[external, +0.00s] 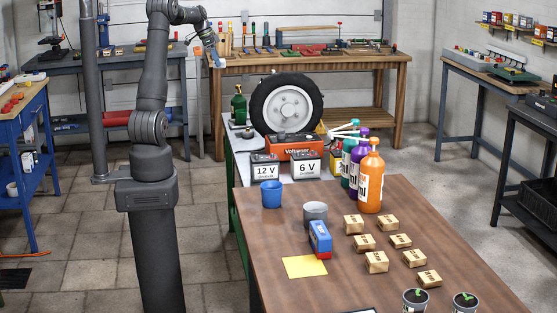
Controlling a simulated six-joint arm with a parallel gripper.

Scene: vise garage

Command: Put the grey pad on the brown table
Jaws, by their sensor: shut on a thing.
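My gripper (212,51) is raised at the upper middle of the external view, in front of the back workbench and to the left of the tire. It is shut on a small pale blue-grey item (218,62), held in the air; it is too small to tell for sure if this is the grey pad. No other grey pad can be made out. The brown table (453,247) fills the lower right, below and to the right of my gripper. A wooden workbench (340,62) with a brown top stands at the back.
On the brown table are a blue cup (271,194), a grey cup (315,213), a blue-and-red box (320,239), a yellow sheet (304,267), several cartons (376,262), bottles (371,180) and potted seedlings (415,301). Batteries (265,168) and a tire (262,106) stand behind.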

